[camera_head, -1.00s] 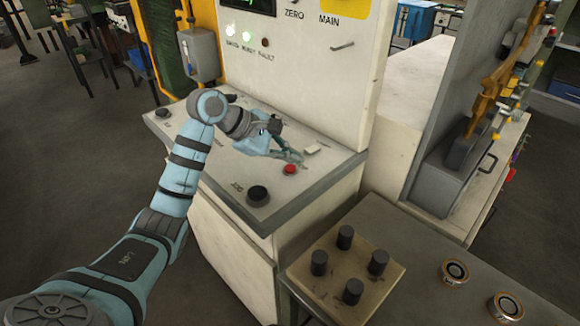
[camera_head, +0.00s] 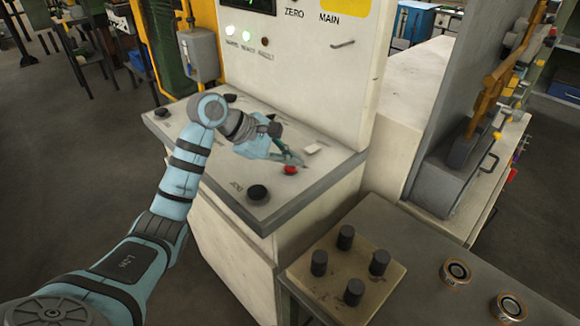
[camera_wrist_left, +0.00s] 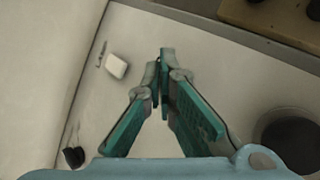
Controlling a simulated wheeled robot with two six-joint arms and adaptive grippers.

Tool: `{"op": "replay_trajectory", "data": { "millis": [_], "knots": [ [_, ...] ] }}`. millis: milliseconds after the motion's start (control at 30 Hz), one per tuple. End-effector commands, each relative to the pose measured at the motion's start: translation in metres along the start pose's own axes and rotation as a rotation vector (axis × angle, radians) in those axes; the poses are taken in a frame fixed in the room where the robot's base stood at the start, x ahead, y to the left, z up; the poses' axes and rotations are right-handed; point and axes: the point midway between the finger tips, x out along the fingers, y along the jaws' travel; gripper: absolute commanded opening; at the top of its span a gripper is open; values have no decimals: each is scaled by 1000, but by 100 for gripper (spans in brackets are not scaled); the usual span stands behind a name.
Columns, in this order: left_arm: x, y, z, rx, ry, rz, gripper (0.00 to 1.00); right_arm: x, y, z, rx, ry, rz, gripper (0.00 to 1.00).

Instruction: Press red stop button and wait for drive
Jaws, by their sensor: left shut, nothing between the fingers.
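The red stop button (camera_head: 290,170) sits on the sloping top of the control desk (camera_head: 318,182), near its front right. My left gripper (camera_head: 296,160) is shut and empty, with its fingertips right at the button in the head view. I cannot tell for sure whether they touch or press it. In the left wrist view the closed fingertips (camera_wrist_left: 164,62) hide the button, and the pale desk top lies beneath them. My right gripper is not in view.
A black knob (camera_head: 258,194) stands left of the button, and a white switch (camera_head: 312,148) lies just behind it. The cabinet's upright panel (camera_head: 325,80) rises behind. A block with several black pegs (camera_head: 345,270) rests on the table at lower right.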

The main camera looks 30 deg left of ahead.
Motion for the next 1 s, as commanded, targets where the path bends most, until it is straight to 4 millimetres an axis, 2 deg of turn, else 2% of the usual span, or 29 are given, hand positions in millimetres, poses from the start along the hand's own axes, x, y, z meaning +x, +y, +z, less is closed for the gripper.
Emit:
{"op": "replay_trajectory", "data": {
  "millis": [667, 1000],
  "knots": [
    [4, -3, -3, 0, 0, -1, 0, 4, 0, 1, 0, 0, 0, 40],
    [-8, 6, 5, 0, 0, 0, 0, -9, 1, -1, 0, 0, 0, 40]
  ]
}}
